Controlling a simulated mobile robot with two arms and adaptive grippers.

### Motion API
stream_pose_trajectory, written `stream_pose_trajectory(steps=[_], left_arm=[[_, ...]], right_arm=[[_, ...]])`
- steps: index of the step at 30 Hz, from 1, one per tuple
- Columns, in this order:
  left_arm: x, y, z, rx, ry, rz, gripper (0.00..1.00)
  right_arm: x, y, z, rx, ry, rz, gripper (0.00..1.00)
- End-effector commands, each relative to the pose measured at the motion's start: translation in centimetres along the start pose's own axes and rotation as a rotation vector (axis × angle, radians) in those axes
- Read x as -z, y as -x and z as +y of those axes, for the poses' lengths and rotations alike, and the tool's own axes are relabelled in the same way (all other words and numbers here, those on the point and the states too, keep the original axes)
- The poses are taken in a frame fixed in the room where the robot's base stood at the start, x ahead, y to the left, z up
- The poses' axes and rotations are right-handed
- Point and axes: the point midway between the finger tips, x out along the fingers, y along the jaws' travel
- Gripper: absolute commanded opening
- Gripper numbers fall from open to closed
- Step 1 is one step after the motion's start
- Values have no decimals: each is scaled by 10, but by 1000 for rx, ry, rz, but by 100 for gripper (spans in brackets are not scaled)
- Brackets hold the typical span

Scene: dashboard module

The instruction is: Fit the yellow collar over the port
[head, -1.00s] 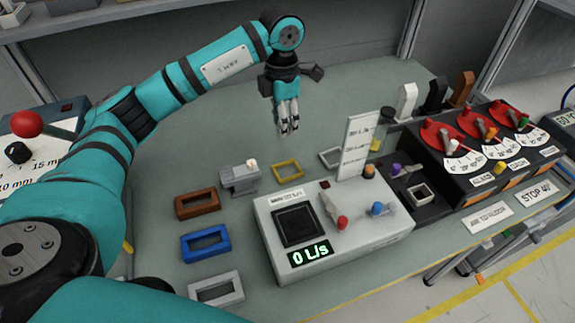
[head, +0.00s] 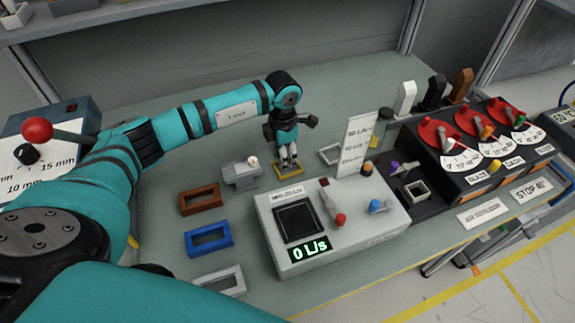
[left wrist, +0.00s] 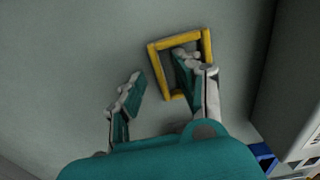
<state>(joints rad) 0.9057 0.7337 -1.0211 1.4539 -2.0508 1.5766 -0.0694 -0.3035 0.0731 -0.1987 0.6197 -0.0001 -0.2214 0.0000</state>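The yellow collar (head: 277,173), a rectangular frame, lies flat on the grey-green bench. My left gripper (head: 288,163) points down at it, with its fingertips low over the frame. In the left wrist view the collar (left wrist: 159,70) lies beneath the open, empty fingers (left wrist: 158,75). One finger overlaps the collar's opening and the other is outside, left of its near side; contact cannot be told. A dark square (head: 298,220) is set in the white console, and a pale square frame (head: 416,190) sits on the black unit; I cannot tell which is the port. My right gripper is not in view.
Brown (head: 200,199), blue (head: 208,239) and grey (head: 219,281) frames lie to the left. A grey block (head: 241,175) stands close left of the collar. The white console (head: 345,235) and an upright label plate (head: 357,145) stand to the right. The bench behind is clear.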

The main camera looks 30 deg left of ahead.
Motion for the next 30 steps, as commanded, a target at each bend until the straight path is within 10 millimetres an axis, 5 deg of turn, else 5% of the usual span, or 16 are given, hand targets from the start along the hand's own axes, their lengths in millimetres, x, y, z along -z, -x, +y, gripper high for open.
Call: stream_pose_trajectory(steps=[5,14,24,30], left_arm=[[0,0,0,0,0,-1,35],[0,0,0,-1,0,-1,0],[-1,3,0,-1,0,-2,0],[-1,32,2,-5,0,-7,0]], right_arm=[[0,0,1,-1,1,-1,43],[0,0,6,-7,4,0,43],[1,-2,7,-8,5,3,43],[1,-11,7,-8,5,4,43]])
